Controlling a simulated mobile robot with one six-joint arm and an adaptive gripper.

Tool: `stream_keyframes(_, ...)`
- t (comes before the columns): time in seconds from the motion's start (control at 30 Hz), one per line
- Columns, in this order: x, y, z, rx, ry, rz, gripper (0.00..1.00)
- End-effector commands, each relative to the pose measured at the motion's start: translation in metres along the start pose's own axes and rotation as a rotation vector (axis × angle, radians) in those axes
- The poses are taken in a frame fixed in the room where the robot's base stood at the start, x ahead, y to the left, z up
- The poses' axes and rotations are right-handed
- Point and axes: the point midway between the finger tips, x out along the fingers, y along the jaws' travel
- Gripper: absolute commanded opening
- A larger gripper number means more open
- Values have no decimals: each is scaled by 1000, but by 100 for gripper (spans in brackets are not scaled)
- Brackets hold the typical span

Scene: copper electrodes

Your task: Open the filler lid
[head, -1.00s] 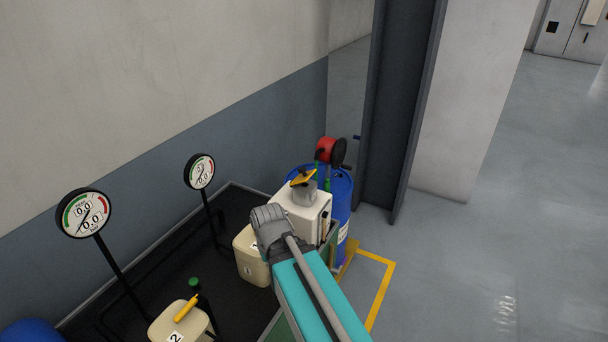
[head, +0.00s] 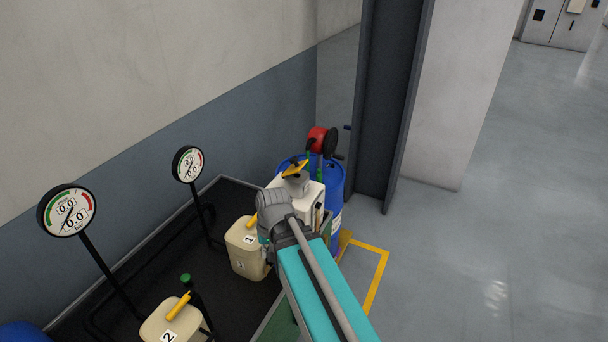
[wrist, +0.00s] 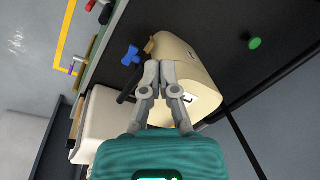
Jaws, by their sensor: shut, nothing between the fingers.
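The white tank (head: 308,196) stands behind my arm in the head view. A grey neck (head: 296,184) rises from its top with a tilted yellow lid-like piece (head: 295,170) on it; I cannot tell if this is the filler lid or whether it is open. In the wrist view the white tank (wrist: 105,115) is at the left and its neck is not visible. My gripper (wrist: 160,66) is shut and empty, with its fingers in front of cream canister 1 (wrist: 185,60); contact cannot be told. My arm hides the fingers in the head view.
Canister 1 (head: 240,236) stands left of the tank, canister 2 (head: 160,325) nearer. Two dial gauges (head: 67,211) (head: 188,164) stand on poles at the left. A blue drum (head: 330,178) with a red reel-like part (head: 318,138) is behind the tank, beside a dark column (head: 385,100). The right floor is clear.

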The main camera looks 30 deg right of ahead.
Motion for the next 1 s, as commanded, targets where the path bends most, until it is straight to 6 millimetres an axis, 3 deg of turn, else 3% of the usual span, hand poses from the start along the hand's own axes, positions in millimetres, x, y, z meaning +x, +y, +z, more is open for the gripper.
stream_keyframes(0.03, 10, 3, -11, 66, 3, -48, 0)
stream_keyframes(0.23, 20, 12, -50, 395, -6, -301, 0)
stream_keyframes(0.57, 7, 54, -123, 957, -113, -774, 0)
stream_keyframes(0.77, -16, 103, -164, 1254, -247, -1080, 0)
stream_keyframes(1.0, -53, 178, -199, 1515, -473, -1435, 0)
